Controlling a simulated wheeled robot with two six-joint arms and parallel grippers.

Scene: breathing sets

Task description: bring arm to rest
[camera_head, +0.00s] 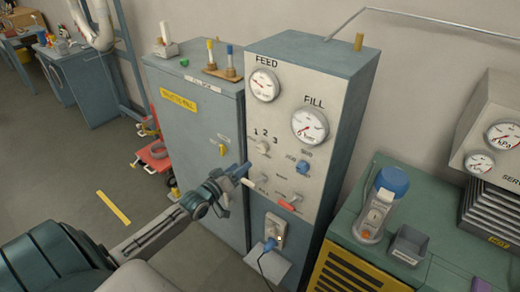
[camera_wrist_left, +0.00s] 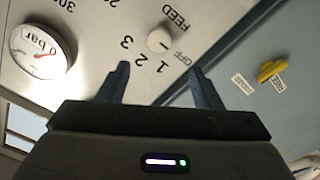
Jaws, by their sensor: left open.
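My left gripper (camera_head: 241,172) is in front of the grey control panel (camera_head: 276,118), near its left edge. In the left wrist view its two fingers (camera_wrist_left: 160,78) are apart with nothing between them. The round white FEED selector knob (camera_wrist_left: 158,40), marked OFF, 1, 2, 3, lies beyond the fingertips, apart from them in that view; it also shows in the head view (camera_head: 263,147). I cannot tell the exact gap to the panel. My right gripper is not in view.
The panel carries a FEED gauge (camera_head: 264,85), a FILL gauge (camera_head: 309,126), a blue knob (camera_head: 302,167) and a red switch (camera_head: 290,204). A blue plug (camera_head: 270,243) sits below. A blue-capped device (camera_head: 375,205) stands on the right bench. Floor at left is mostly clear.

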